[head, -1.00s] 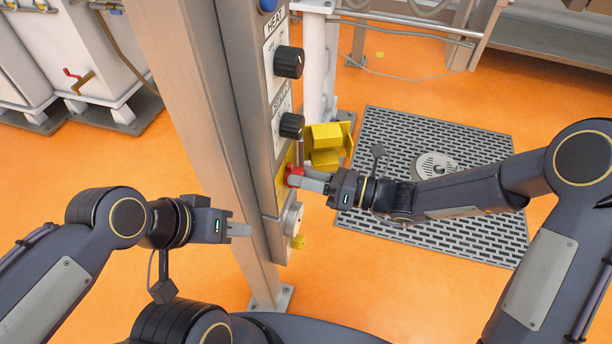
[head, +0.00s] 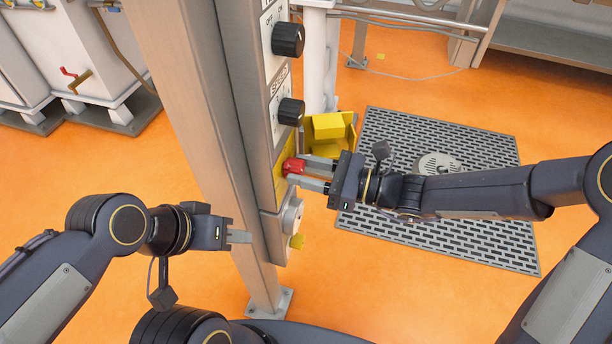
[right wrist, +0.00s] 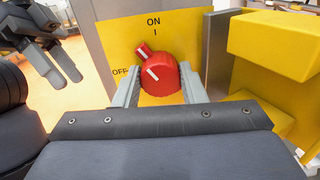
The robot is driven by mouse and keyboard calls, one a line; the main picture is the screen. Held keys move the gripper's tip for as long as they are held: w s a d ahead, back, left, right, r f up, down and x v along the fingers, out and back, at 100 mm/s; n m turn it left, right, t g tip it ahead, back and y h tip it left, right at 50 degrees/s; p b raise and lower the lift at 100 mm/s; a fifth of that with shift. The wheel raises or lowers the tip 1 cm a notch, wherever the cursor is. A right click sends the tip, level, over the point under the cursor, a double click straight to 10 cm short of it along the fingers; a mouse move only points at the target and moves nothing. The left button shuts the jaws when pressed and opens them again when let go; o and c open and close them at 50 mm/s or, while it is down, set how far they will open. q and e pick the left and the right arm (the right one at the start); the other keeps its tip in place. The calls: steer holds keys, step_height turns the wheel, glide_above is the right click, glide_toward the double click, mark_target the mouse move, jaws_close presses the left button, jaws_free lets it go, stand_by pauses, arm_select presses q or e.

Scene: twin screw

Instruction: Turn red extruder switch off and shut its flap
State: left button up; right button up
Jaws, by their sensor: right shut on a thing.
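The red switch (head: 292,166) is a round knob on a yellow plate (right wrist: 118,38) on the column's side. In the right wrist view, the red knob (right wrist: 162,78) has its white-marked pointer tilted up and left, between ON and OFF. My right gripper (head: 308,173) is shut on the knob, one finger on each side; it also shows in the right wrist view (right wrist: 160,88). The yellow flap (right wrist: 270,50) stands open to the right of the switch, and it shows in the head view (head: 328,126) behind my right fingers. My left gripper (head: 240,237) is empty left of the column, its fingers apart.
The steel column (head: 190,110) stands between my two grippers. Black HEAT (head: 288,40) and lower (head: 291,111) knobs sit above the switch, and a round fitting (head: 292,214) is below. A floor grating (head: 450,220) lies at the right.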

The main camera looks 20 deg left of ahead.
steer(key=n+b, duration=0.6)
steer(key=b, duration=0.1)
steer(key=n+b, duration=0.3)
steer(key=shift+s+f+n+b, duration=0.1)
steer(key=shift+f+n+b, duration=0.2)
steer(key=shift+f+b, duration=0.1)
steer(key=shift+r+n+b, duration=0.25)
steer(key=shift+n+b, duration=0.85)
steer(key=shift+b, duration=0.1)
steer(key=o, duration=1)
steer(key=shift+d+r, duration=0.1)
